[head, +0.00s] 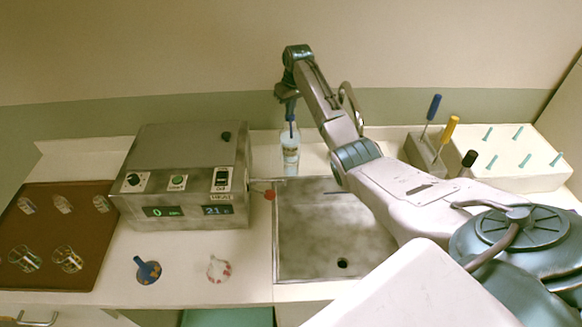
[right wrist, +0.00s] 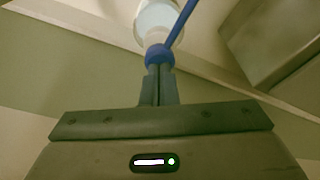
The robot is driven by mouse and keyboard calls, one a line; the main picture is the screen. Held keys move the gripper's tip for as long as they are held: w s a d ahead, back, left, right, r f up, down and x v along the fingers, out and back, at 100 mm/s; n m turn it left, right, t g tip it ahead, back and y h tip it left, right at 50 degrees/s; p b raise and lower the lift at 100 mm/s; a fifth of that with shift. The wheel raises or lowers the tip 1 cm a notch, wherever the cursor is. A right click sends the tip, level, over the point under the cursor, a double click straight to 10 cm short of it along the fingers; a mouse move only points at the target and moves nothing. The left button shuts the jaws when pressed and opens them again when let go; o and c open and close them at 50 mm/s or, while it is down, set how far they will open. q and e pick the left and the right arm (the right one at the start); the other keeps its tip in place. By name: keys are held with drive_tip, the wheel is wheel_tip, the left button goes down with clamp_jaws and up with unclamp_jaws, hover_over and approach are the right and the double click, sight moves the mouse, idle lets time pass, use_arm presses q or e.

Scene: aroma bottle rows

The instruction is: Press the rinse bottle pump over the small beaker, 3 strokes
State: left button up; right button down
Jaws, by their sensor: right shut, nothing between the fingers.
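The rinse bottle (head: 290,144) is a clear, pale bottle with a blue pump. It stands upright on the counter behind the sink. In the right wrist view its blue pump head (right wrist: 159,54) is right at my fingertips, with the round bottle body (right wrist: 157,20) beyond. My right gripper (head: 290,110) is shut and empty, pointing down over the pump. It also shows in the right wrist view (right wrist: 158,72). Its tips look to be at the pump top; whether they press it I cannot tell. I cannot make out a beaker under the spout. My left gripper is out of view.
A grey instrument box (head: 185,175) with displays stands left of the bottle. The steel sink (head: 330,245) lies in front of the bottle. A screwdriver holder (head: 428,150) and a white peg block (head: 515,180) are at the right. The brown tray (head: 85,205) is far left.

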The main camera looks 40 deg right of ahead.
drive_tip(key=shift+f, duration=0.15)
drive_tip(key=shift+w+p+v, duration=0.15)
drive_tip(key=shift+p+v, duration=0.15)
drive_tip(key=shift+v, duration=0.4)
drive_tip(key=shift+w+p+v, duration=0.15)
drive_tip(key=shift+p+v, duration=0.1)
drive_tip(key=shift+v, duration=0.45)
drive_tip(key=shift+s+b+x, duration=0.15)
drive_tip(key=shift+x, duration=0.55)
drive_tip(key=shift+s+b+x, duration=0.15)
drive_tip(key=shift+x, duration=0.55)
drive_tip(key=shift+w+p+v, duration=0.15)
drive_tip(key=shift+v, duration=0.55)
drive_tip(key=shift+w+p+v, duration=0.15)
drive_tip(key=shift+v, duration=0.5)
